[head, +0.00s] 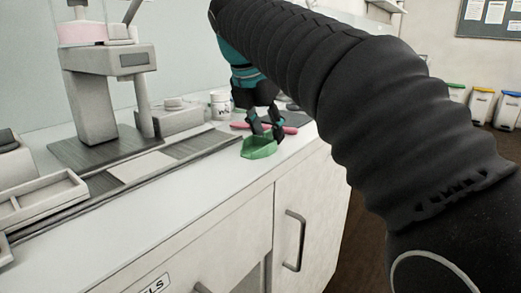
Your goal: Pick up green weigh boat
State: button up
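The green weigh boat (258,149) sits on the white counter, close to its front edge. It is a shallow, angular green dish. My gripper (265,137) points down at the boat, with its dark fingers at the boat's far rim. The two fingers show apart, with a gap between them. I cannot tell whether the fingers touch the boat or are just behind or above it.
A pink-red tool (283,130) lies on the counter just behind my gripper. A white jar (220,105) stands behind to the left. A mill on a column (92,95) and a grey tray (40,205) stand at left. The counter (190,190) left of the boat is clear.

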jog(key=shift+w+d+f, duration=0.1)
jog(key=shift+w+f, duration=0.05)
jog(key=shift+f, duration=0.25)
grip_shut()
jog(key=shift+r, duration=0.1)
